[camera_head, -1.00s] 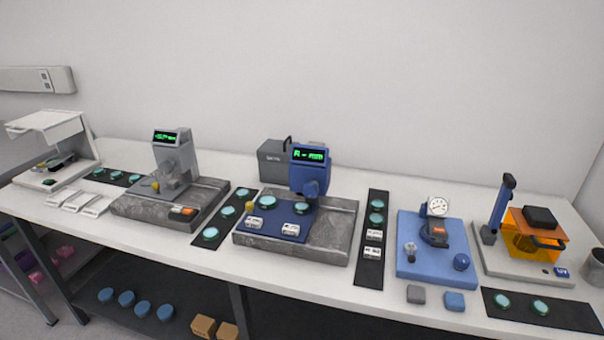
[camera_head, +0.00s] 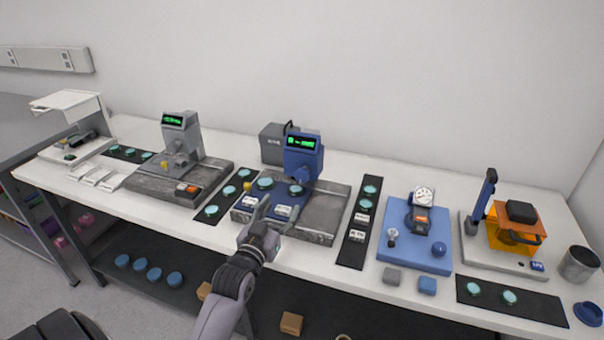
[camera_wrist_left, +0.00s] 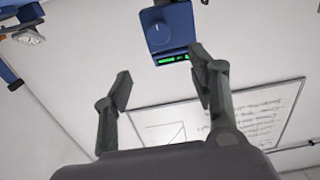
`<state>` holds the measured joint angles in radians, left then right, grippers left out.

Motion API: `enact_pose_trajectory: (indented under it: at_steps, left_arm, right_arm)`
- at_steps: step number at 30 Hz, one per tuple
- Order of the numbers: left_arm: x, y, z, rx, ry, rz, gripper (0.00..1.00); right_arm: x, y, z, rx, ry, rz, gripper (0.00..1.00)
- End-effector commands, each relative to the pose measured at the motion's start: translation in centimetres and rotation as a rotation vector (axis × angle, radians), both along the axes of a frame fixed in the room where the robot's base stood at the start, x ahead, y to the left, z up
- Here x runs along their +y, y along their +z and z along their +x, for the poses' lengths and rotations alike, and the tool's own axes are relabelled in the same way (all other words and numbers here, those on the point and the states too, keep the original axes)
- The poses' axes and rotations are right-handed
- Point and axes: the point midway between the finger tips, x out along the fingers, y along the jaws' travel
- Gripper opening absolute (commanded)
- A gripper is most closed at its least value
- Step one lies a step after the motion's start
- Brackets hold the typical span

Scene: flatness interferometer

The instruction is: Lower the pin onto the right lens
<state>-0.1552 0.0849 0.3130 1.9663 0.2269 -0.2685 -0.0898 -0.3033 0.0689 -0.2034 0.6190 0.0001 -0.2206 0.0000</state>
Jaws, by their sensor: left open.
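The blue measuring head (camera_head: 303,158) with a green display stands on a grey stone base (camera_head: 325,228) mid-table. It also shows in the left wrist view (camera_wrist_left: 172,28), with a round knob on it. The right lens (camera_head: 295,189), a teal disc, lies under the head; the left lens (camera_head: 265,183) lies beside it. The pin is too small to make out, so I cannot tell if it touches the lens. My left gripper (camera_head: 270,213) is open and empty, in front of the blue plate. In its wrist view, the fingers (camera_wrist_left: 160,82) are spread apart. My right gripper is not in view.
A similar grey instrument (camera_head: 183,135) stands to the left. Black mats (camera_head: 352,252) with lenses flank the stone base. A blue dial gauge stand (camera_head: 408,258) and an orange-shielded device (camera_head: 514,237) stand to the right.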

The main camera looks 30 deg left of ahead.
Motion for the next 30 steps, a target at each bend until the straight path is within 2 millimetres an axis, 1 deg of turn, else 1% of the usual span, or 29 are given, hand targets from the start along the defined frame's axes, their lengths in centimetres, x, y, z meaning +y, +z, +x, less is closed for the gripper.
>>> enact_pose_trajectory:
  at_steps: [3, 7, 15, 21, 25, 30]
  left_arm:
    - [0.5, 0.4, 2.0, -0.001, -0.001, 0.001, 0.53]
    - [1.0, 0.3, 4.5, 0.001, -0.002, 0.000, 0.53]
    - [2.2, 0.2, 9.4, 0.002, -0.002, 0.001, 0.53]
    - [3.0, 0.2, 12.6, 0.003, -0.002, -0.001, 0.53]
    - [3.3, 0.1, 14.2, 0.003, -0.003, 0.000, 0.53]
    - [3.6, 0.0, 15.5, 0.003, -0.002, 0.000, 0.53]
  right_arm:
    - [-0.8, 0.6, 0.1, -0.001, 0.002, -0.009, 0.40]
    - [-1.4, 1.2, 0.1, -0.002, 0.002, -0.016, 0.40]
    - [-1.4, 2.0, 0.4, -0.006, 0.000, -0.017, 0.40]
    - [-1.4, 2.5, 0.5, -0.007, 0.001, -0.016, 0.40]
    - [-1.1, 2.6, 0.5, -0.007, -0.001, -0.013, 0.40]
    - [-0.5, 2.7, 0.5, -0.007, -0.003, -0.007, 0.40]
